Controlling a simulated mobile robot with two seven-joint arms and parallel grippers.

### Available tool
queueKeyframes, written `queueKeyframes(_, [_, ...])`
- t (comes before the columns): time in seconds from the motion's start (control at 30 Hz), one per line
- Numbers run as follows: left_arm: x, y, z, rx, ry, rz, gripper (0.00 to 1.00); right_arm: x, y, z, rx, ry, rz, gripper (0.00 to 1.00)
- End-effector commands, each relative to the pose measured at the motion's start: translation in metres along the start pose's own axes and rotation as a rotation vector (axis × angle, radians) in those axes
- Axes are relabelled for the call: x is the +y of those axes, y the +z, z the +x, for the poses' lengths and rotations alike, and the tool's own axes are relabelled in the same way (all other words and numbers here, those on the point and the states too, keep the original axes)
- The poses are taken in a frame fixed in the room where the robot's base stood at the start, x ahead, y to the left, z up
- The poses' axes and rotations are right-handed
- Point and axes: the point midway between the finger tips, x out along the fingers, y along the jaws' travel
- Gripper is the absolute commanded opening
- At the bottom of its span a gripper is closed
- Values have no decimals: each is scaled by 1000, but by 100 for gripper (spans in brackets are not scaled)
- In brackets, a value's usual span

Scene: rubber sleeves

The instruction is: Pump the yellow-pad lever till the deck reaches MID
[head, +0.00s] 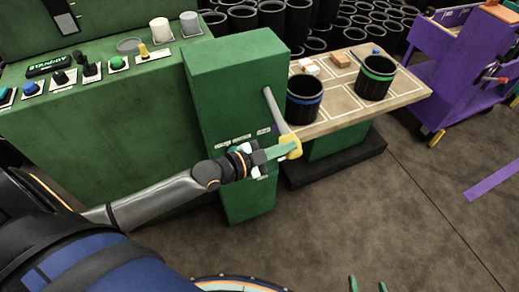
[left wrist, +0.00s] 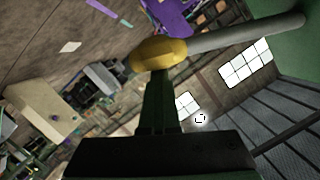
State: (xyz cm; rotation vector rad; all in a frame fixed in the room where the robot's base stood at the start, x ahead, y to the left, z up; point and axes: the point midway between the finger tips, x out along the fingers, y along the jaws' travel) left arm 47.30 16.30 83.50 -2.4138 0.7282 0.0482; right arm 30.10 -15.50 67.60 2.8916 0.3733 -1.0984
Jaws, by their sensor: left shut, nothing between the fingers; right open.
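The lever (head: 277,108) is a grey rod on the side of the green column (head: 225,75), slanting down to a yellow pad (head: 293,153). My left gripper (head: 284,150) is shut and empty, its green fingertips at the yellow pad. In the left wrist view the fingers (left wrist: 158,88) end against the yellow pad (left wrist: 160,53), with the rod (left wrist: 245,33) running off right; firm contact cannot be told. The deck (head: 335,112) is a pale wooden top with white outlines. Small labels (head: 240,138) on the column are too small to read. My right gripper (head: 368,285) is open at the bottom edge.
A black sleeve with a blue band (head: 304,100) and one with a green band (head: 375,77) stand on the deck. A green control bench (head: 90,140) is at left, a purple cart (head: 450,65) at right. Many black sleeves stand behind. The front floor is clear.

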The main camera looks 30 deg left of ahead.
Motion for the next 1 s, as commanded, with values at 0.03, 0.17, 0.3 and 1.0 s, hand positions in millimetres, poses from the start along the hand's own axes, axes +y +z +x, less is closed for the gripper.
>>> queueKeyframes(0.03, [-7,-12,-2,-3,4,-2,0,3,-5,-11,-7,9,2,82])
queueKeyframes(0.17, [-4,-7,-22,-7,8,-1,0,11,16,-13,-31,28,8,82])
queueKeyframes(0.3, [-4,-8,-48,-5,7,-1,0,10,19,-14,-39,27,10,82])
queueKeyframes(1.0, [-7,-12,-100,5,0,-2,0,9,7,-15,-17,26,13,82])
